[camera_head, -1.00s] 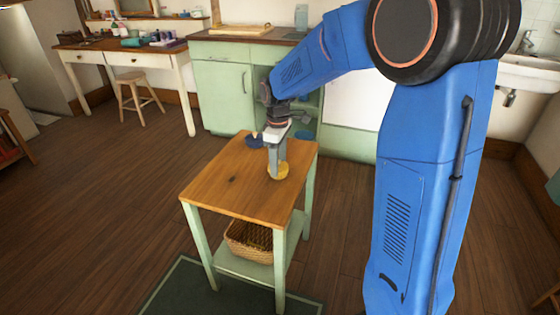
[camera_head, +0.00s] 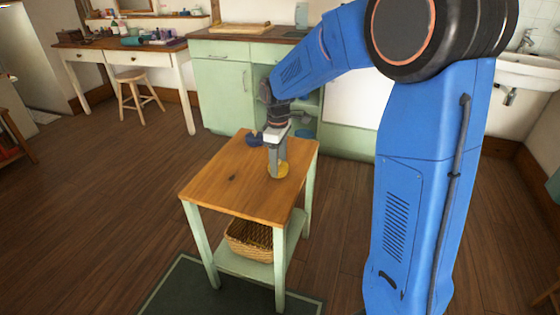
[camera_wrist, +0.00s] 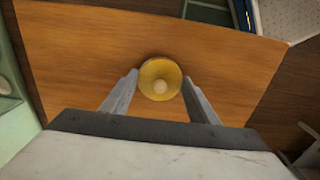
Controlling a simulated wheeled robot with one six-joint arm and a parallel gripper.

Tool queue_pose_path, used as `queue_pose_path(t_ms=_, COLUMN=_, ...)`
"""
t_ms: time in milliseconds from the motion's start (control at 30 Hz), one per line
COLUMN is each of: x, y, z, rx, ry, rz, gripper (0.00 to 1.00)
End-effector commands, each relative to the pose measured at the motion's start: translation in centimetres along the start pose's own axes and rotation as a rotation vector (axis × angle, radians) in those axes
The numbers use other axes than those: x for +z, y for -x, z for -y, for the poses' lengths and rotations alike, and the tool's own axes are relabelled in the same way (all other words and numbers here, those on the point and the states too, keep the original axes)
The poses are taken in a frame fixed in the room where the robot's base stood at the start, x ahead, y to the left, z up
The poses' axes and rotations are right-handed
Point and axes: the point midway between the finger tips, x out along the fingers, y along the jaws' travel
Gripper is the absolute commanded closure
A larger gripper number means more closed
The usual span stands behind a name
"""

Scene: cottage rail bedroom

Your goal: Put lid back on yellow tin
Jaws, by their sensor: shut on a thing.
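A round yellow piece (camera_head: 284,169) is at the right part of the small wooden-topped table. In the wrist view it is a yellow disc (camera_wrist: 149,76) with a pale round knob at its middle, which looks like the lid. My gripper (camera_head: 277,172) points down at it. In the wrist view my gripper (camera_wrist: 160,78) has one finger at each side of the disc, shut on it. I cannot tell whether a tin is under the disc or whether it touches the tabletop.
A dark blue object (camera_head: 253,140) sits near the table's far edge, behind my gripper. A wicker basket (camera_head: 250,241) stands on the lower shelf. Green cabinets (camera_head: 223,95) stand behind.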

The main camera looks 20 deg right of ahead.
Motion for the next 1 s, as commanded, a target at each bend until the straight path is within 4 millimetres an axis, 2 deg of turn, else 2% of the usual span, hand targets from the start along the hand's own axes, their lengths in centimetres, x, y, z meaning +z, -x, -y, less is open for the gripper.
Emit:
queue_pose_path(t_ms=133, x=0.0, y=0.0, z=0.0, rx=0.0, ry=0.0, rz=0.0, gripper=0.67)
queue_pose_path(t_ms=167, x=0.0, y=0.0, z=0.0, rx=0.0, ry=0.0, rz=0.0, gripper=0.41)
queue_pose_path(t_ms=233, x=0.0, y=0.0, z=0.0, rx=0.0, ry=0.0, rz=0.0, gripper=0.24)
queue_pose_path(t_ms=533, x=0.0, y=0.1, z=0.0, rx=0.0, ry=0.0, rz=0.0, gripper=0.24)
queue_pose_path(t_ms=667, x=0.0, y=0.8, z=0.0, rx=0.001, ry=0.0, rz=-0.001, gripper=0.24)
queue_pose_path(t_ms=767, x=0.0, y=2.1, z=0.0, rx=0.002, ry=0.0, rz=-0.002, gripper=0.24)
queue_pose_path(t_ms=1000, x=0.0, y=6.8, z=-0.1, rx=0.003, ry=0.0, rz=-0.003, gripper=0.24)
